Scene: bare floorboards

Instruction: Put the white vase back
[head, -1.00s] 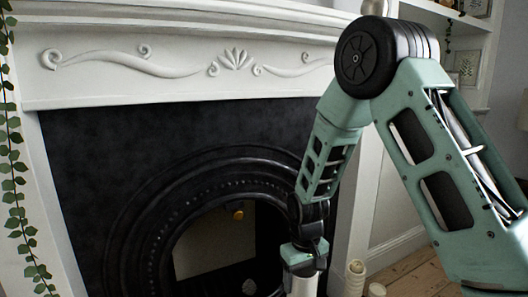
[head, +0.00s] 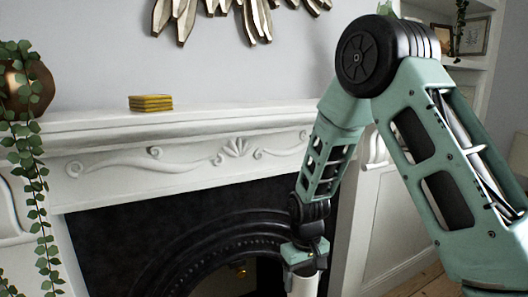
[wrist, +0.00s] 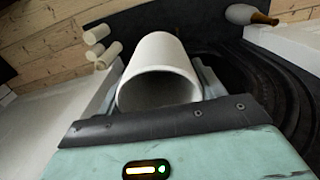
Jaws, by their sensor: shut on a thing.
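The white vase (wrist: 160,62), a plain hollow cylinder, lies between the fingers of my gripper (wrist: 160,82) in the wrist view, its open mouth toward the camera. My gripper is shut on it. In the head view my gripper (head: 304,262) hangs low in front of the fireplace, with part of the vase (head: 305,286) showing below it. The vase's lower end is cut off by the bottom of the head view.
A white mantel shelf (head: 215,122) runs above the dark fireplace (head: 130,240). On it stand a yellow stack (head: 150,103) and a copper pot (head: 28,85) with a trailing plant; between stack and arm it looks clear. Pale cylinders (wrist: 97,34) and a brown-necked white object (wrist: 248,14) show below.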

